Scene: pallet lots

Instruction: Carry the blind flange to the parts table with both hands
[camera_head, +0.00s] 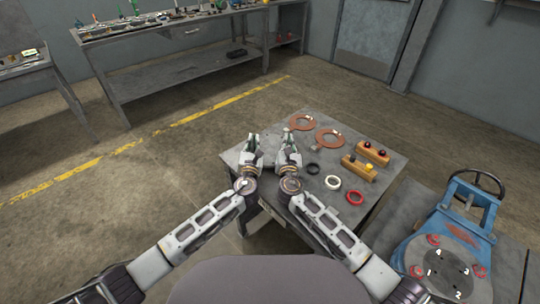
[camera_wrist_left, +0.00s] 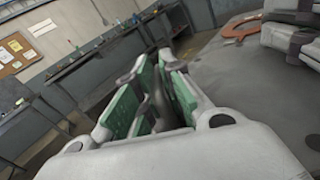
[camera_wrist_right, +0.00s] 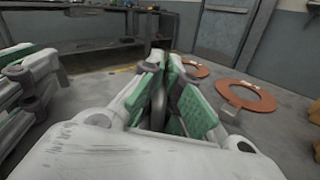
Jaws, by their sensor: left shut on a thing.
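The parts table (camera_head: 338,232) is dark grey, and both my grippers are side by side over its far left part. My left gripper (camera_head: 253,144) is shut on a dark grey piece (camera_wrist_left: 157,104), taken to be the blind flange; little of it shows between the green pads. My right gripper (camera_head: 288,142) is close beside it on the right. A grey piece (camera_wrist_right: 158,106) shows between its pads, but I cannot tell whether it is held. Most of the flange is hidden, and I cannot tell whether it touches the table.
A blue valve body (camera_head: 411,252) with a handwheel stands at right. A workbench (camera_head: 180,55) is behind.

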